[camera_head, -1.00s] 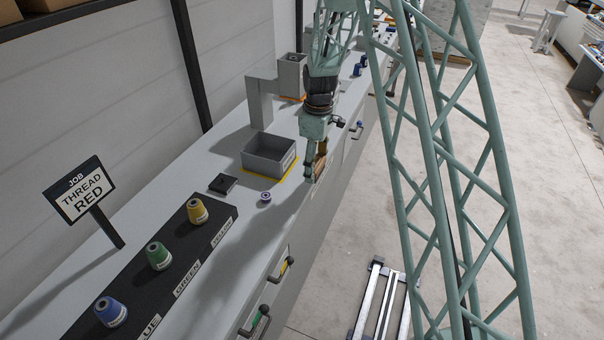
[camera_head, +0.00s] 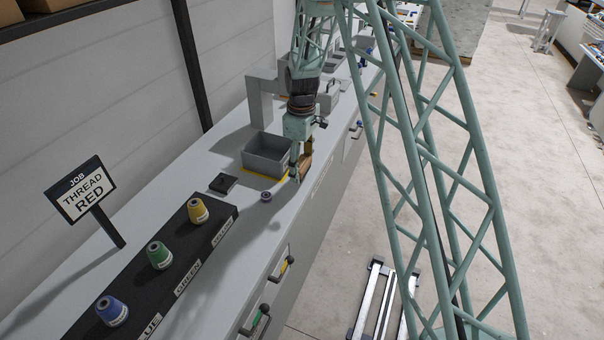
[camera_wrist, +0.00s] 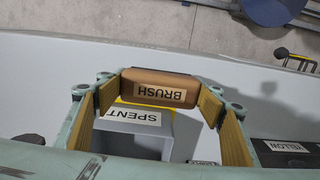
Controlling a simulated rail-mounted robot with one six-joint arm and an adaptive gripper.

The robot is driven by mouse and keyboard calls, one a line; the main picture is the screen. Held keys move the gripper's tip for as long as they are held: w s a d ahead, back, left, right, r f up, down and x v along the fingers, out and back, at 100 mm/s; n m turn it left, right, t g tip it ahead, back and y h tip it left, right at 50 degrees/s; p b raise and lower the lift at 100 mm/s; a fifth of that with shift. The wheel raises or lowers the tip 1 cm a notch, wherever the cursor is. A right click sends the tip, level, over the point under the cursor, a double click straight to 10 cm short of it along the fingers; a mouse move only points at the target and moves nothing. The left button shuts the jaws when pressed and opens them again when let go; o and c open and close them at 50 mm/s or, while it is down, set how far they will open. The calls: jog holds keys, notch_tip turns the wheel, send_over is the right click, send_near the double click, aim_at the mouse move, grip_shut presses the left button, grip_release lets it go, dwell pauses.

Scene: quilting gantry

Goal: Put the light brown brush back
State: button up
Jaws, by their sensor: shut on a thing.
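The light brown brush (camera_wrist: 160,87) is held between the two fingers of my gripper (camera_wrist: 158,95), with its BRUSH label showing upside down in the wrist view. In the head view the brush (camera_head: 305,162) shows at the fingertips of my gripper (camera_head: 300,168), close to the right edge of the counter and just right of the grey bin. I cannot tell whether the brush touches the counter. The brush's far side is hidden.
The grey bin (camera_head: 266,152) on a yellow outline carries a SPENT label (camera_wrist: 133,115). A small spool (camera_head: 266,196) and a dark pad (camera_head: 223,183) lie nearby. Yellow, green and blue cones stand on a black rack (camera_head: 183,262). A grey post (camera_head: 257,103) stands behind the bin.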

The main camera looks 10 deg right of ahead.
aim_at(302, 163)
jog(key=shift+d+f, duration=0.1)
jog(key=shift+f, duration=1.45)
jog(key=shift+f, duration=0.2)
jog(key=o, duration=1)
jog(key=shift+r, duration=0.15)
notch_tip(302, 163, up, 11)
jog(key=shift+f, duration=0.2)
jog(key=shift+r, duration=0.75)
jog(key=shift+r, duration=0.1)
